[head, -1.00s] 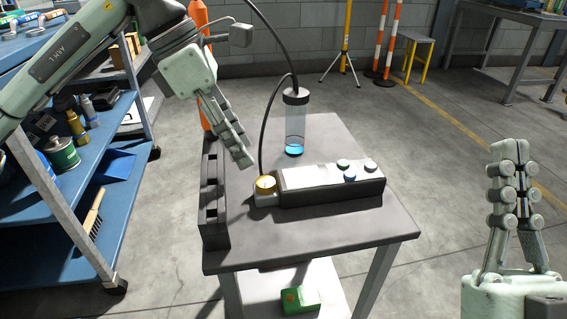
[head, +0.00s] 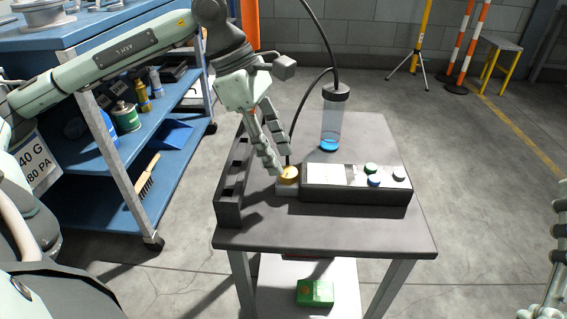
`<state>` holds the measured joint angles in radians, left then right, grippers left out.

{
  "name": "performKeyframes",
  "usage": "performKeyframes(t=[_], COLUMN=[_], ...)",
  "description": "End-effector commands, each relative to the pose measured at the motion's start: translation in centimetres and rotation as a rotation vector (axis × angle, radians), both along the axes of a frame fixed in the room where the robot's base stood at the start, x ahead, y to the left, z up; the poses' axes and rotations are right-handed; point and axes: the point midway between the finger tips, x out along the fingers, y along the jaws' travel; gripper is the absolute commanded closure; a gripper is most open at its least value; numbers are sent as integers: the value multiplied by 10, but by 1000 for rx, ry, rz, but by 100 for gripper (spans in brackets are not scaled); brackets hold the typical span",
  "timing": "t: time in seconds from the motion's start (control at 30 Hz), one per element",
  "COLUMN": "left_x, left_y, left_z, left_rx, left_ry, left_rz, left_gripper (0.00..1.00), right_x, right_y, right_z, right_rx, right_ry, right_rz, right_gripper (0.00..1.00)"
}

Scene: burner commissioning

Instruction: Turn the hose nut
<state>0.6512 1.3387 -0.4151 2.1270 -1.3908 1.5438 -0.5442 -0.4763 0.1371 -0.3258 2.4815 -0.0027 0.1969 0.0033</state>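The hose nut (head: 290,174) is a brass-coloured round cap on a small light block at the left end of the dark burner box (head: 355,193). A black hose rises from it. My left gripper (head: 280,164) is pointed down at the nut, one finger at its left side and the other behind it. The fingers look spread with a gap between them; whether they touch the nut I cannot tell. My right gripper (head: 558,245) is cut off by the right edge, and its opening is hidden.
A clear cylinder (head: 333,118) with blue at its base stands behind the box, with the hose running to its top. A dark slotted rack (head: 230,205) lies close to the left. The table (head: 330,235) is bare in front. A blue shelf cart (head: 100,190) stands left.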

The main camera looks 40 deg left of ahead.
Motion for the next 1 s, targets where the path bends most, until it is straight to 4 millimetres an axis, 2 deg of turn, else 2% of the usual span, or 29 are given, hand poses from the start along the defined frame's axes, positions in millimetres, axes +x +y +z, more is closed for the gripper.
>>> performKeyframes(t=[0.03, 0.2, 0.53, 0.83, 1.0], left_x=[0, 3, 3, 3, 3], left_y=[-4, -9, -10, -10, -10], left_z=[-9, -22, -25, -25, -28], left_rx=[-2, 0, 0, 0, 2], left_ry=[2, 0, 0, 0, -1], left_rz=[-2, 1, 1, 1, 51], left_gripper=[61, 61, 62, 99, 99], right_x=[-1, -4, -5, -4, -9], right_y=[-1, -3, -3, -3, -6], right_z=[1, 6, 7, 7, 9], right_rx=[5, 15, 18, 18, 35], right_ry=[-15, -47, -56, -56, -106], right_rz=[-2, -4, -5, -5, -9], right_gripper=[100, 100, 100, 100, 100])
